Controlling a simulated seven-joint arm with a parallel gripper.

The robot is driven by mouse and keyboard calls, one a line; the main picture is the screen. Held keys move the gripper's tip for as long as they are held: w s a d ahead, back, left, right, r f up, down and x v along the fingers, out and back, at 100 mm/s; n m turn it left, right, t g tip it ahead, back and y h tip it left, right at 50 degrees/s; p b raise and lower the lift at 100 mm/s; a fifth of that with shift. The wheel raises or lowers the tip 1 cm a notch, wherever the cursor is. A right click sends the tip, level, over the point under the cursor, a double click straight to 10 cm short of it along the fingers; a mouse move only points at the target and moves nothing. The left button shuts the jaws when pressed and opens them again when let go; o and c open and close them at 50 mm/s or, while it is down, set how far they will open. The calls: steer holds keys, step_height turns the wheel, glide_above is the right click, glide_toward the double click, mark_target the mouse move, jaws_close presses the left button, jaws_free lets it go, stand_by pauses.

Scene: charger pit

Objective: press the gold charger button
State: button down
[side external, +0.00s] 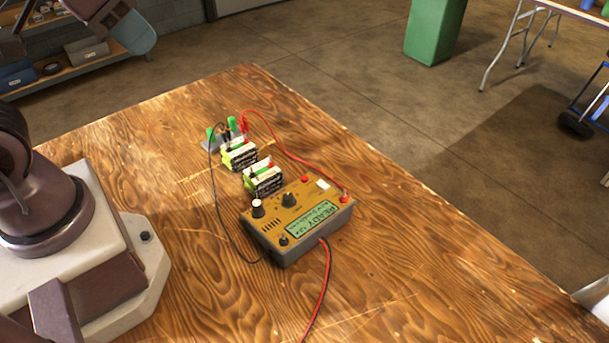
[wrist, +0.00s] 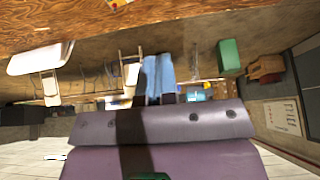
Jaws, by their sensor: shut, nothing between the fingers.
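The gold charger (side external: 275,228) sits on the wooden table with a grey base and a lit green display (side external: 315,218) that reads READY. Its top has a small red round part (side external: 305,180), a white square part (side external: 322,184) and dark knobs; I cannot tell for sure which is the button. A small yellow piece, probably the charger (wrist: 118,3), shows at the top edge of the wrist view. My gripper (wrist: 158,72) has its bluish fingers together and empty in the wrist view, well apart from the charger.
Two battery packs (side external: 262,181) stand behind the charger, by a small grey holder with green pieces. Red (side external: 290,156) and black (side external: 222,215) leads loop round them, and another red and black lead runs toward the front. The table (side external: 430,290) is clear to the right.

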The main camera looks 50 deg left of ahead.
steer(key=m+t, duration=0.4)
steer(key=m, duration=0.3)
glide_above(303, 178)
steer(key=a, duration=0.2)
step_height(303, 178, down, 20)
steer(key=shift+d+h, duration=0.15)
steer(key=shift+h, duration=0.25)
steer(key=shift+d+f, duration=0.25)
steer(key=shift+f, duration=1.2)
steer(key=shift+d+f, duration=0.3)
steer(key=shift+f, duration=1.1)
steer(key=shift+d+f, duration=0.25)
steer(key=shift+f, duration=1.2)
steer(key=shift+f, duration=0.1)
